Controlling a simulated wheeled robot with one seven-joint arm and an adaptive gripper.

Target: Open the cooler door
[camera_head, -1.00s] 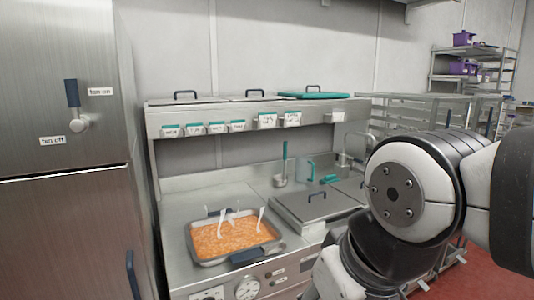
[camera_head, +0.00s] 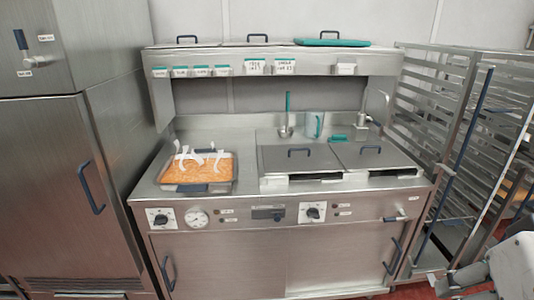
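A tall steel cabinet (camera_head: 55,200), which looks like the cooler, stands at the left of the head view. Its lower door is shut and has a dark blue vertical handle (camera_head: 91,187) near its right edge. Part of my arm (camera_head: 505,268) shows at the bottom right corner, far from that handle and with nothing of mine touching it. Small grey and dark parts at its left end may be my gripper, but I cannot make out the fingers or whether they hold anything.
A steel counter (camera_head: 230,218) stands right of the cabinet, with a tray of orange food (camera_head: 196,168), lidded wells, knobs and lower doors with blue handles. A shelf (camera_head: 270,60) runs above it. A wire rack (camera_head: 440,130) stands at the right. Little red floor shows.

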